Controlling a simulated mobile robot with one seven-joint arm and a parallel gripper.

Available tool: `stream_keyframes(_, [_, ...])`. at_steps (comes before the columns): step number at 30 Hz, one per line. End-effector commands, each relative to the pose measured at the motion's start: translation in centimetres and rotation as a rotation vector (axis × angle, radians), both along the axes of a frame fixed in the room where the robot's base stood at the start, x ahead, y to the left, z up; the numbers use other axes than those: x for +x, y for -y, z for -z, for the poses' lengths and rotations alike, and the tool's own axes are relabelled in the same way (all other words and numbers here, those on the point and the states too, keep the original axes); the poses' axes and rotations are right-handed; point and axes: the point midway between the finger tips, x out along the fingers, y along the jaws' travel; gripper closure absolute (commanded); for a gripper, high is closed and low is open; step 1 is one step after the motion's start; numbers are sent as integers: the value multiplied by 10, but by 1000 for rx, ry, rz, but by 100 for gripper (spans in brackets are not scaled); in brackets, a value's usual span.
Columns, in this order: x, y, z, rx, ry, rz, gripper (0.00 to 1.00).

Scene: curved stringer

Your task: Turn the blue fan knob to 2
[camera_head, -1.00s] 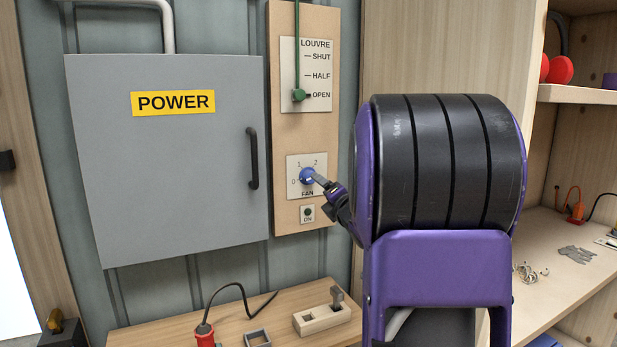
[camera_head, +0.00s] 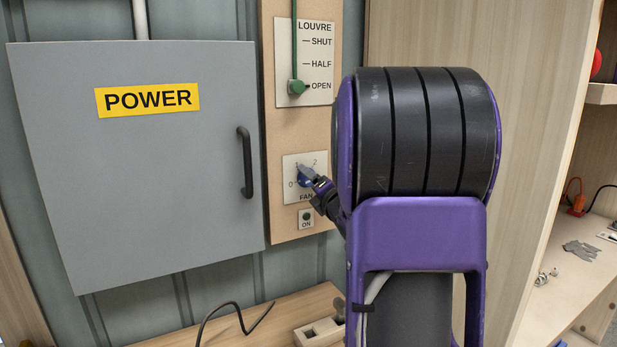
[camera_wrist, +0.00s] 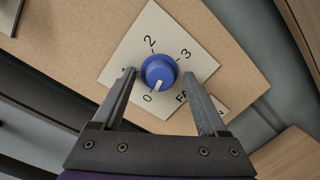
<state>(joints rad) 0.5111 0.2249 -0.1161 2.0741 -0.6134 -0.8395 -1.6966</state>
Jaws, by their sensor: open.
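The blue fan knob (camera_wrist: 159,70) sits on a white dial plate (camera_wrist: 175,40) marked 0, 2 and 3, with the 1 mostly hidden behind a finger. Its white pointer mark faces the 0. My gripper (camera_wrist: 159,75) is open, with one finger on each side of the knob and a visible gap to each. How deep the fingertips reach beside the knob I cannot tell. In the head view, my gripper (camera_head: 309,172) comes in from the right and partly covers the knob (camera_head: 304,181) and the dial.
Above the dial is a louvre plate (camera_head: 318,70) with a green handle (camera_head: 296,87) at OPEN. Below is an ON button (camera_head: 306,217). A grey POWER cabinet (camera_head: 140,170) with a black handle (camera_head: 246,162) stands left. A bench (camera_head: 270,325) lies below.

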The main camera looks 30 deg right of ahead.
Motion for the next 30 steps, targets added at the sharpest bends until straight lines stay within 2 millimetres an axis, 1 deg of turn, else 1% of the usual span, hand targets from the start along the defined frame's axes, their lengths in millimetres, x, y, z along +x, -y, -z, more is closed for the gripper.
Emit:
stream_keyframes(9, [0,0,0,0,0,0,24])
stream_keyframes(11, [0,0,0,0,0,0,33])
stream_keyframes(12, [0,0,0,0,0,0,40])
stream_keyframes(14, [0,0,0,0,0,0,51])
stream_keyframes(15, [0,0,0,0,0,0,58])
stream_keyframes(17, [0,0,0,0,0,0,69])
stream_keyframes(18, [0,0,0,0,0,0,76])
stream_keyframes(22, [0,0,0,0,0,0,100])
stream_keyframes(30, [0,0,0,14,1,0,100])
